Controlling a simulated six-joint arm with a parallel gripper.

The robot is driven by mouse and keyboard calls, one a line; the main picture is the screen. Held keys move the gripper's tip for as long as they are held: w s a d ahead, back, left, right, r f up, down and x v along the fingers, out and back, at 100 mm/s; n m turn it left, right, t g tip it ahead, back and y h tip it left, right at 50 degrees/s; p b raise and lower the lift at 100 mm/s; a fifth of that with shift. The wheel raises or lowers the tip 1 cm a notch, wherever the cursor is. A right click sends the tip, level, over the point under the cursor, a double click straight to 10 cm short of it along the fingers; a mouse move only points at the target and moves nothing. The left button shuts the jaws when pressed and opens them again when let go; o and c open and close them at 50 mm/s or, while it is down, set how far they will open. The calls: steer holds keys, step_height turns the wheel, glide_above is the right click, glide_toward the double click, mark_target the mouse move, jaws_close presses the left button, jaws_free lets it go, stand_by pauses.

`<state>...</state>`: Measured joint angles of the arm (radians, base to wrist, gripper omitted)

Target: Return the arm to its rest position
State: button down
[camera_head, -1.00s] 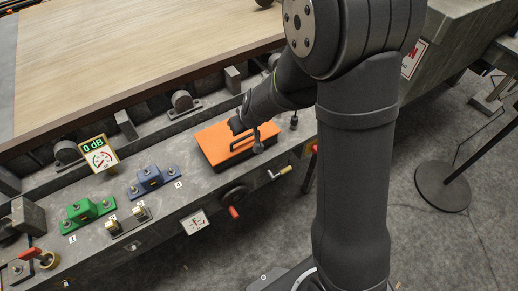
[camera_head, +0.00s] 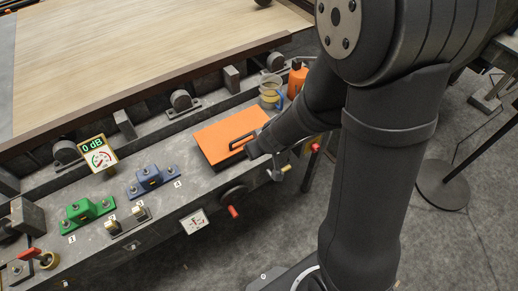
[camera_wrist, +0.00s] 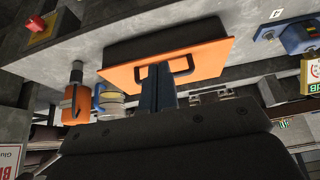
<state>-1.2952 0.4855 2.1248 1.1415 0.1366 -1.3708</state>
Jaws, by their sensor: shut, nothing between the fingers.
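The orange-topped box (camera_head: 228,136) has a black handle and lies on the bench. It also shows in the wrist view (camera_wrist: 208,59), beyond the fingertips, which overlap its handle in the picture. My arm hides part of the bench to the right.
Left along the bench stand a 0 dB meter (camera_head: 98,154), a blue block (camera_head: 151,178), a green block (camera_head: 89,210) and brass pieces (camera_head: 128,221). An orange tool (camera_head: 297,82) and a yellow-banded container (camera_head: 270,92) stand behind the box. A red-handled crank (camera_head: 233,211) sticks out in front.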

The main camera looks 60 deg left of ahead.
steer(key=shift+d, duration=0.15)
stand_by(0.4)
steer(key=a, duration=0.9)
steer(key=shift+a+r, duration=0.25)
steer(key=shift+a, duration=0.15)
steer(key=shift+d+f, duration=0.1)
steer(key=shift+f, duration=0.25)
